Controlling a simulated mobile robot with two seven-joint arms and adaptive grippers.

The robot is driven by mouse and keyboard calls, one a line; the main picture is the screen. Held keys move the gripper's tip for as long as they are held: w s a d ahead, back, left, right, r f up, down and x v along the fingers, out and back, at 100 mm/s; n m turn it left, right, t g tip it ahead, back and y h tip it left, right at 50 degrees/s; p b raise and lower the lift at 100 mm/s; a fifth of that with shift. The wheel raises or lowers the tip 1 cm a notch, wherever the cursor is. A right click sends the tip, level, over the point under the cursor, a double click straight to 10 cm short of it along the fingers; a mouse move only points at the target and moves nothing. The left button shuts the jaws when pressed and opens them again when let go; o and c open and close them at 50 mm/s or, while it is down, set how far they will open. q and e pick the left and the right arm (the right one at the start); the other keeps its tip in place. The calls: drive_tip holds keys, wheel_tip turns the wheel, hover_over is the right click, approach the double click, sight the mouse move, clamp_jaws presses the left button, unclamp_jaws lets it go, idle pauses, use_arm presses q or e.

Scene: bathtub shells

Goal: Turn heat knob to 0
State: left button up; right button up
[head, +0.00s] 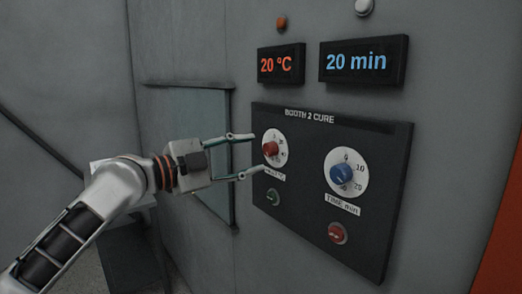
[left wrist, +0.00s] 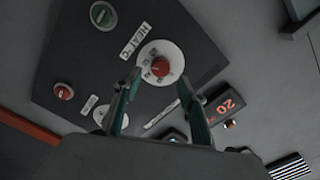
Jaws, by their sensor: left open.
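The heat knob (head: 270,148) is red on a white round dial, at the upper left of the dark control panel (head: 312,212). It also shows in the left wrist view (left wrist: 160,67), with the label "HEAT °C" beside it. The red display (head: 281,65) above reads 20 °C. My left gripper (head: 254,156) is open, its two fingers pointing at the panel with the heat knob between their lines. In the left wrist view the fingers (left wrist: 157,82) stand apart and no contact with the knob shows. The right gripper is not in view.
A blue time knob (head: 342,173) sits right of the heat knob, under a blue display (head: 362,61) reading 20 min. A green button (head: 273,197) and a red button (head: 338,233) are below the knobs. A window (head: 205,125) is in the wall left of the panel.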

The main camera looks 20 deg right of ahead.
sight(266, 150)
use_arm(q)
drive_tip(key=x, duration=0.5)
drive_tip(key=shift+w, duration=0.1)
drive_tip(key=c, duration=1.1)
